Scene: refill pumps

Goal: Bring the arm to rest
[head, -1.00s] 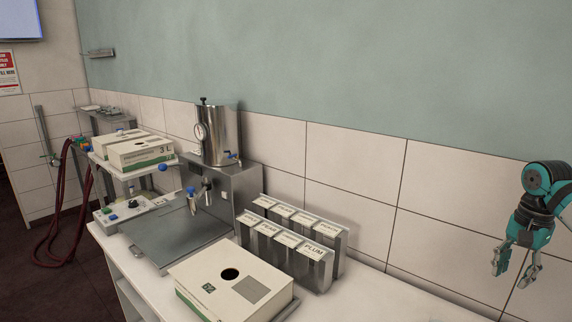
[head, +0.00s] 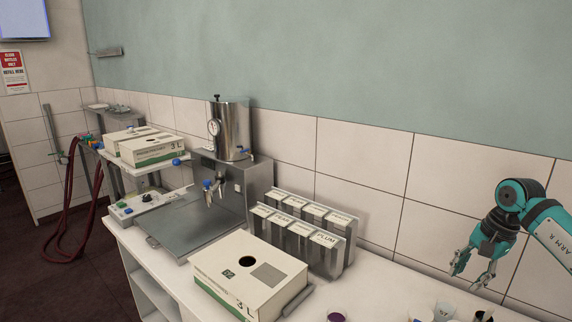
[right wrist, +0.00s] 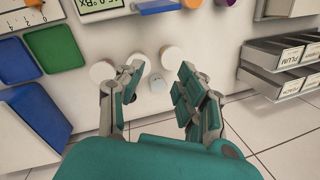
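My right gripper (head: 473,272) hangs at the right of the head view, above the right end of the white counter (head: 385,290). Its fingers are apart with nothing between them. In the right wrist view the gripper (right wrist: 158,98) also shows its fingers spread. White round items (right wrist: 172,58) and a small pale item (right wrist: 157,84) lie below and beyond the fingertips, not held. My left arm and gripper are not in view.
A white box with a hole (head: 240,285) stands at the counter's front. Behind it is a rack of labelled holders (head: 318,240). A steel dispenser (head: 233,130) stands further left. Small cups (head: 445,311) sit at the front right. Free air surrounds the gripper.

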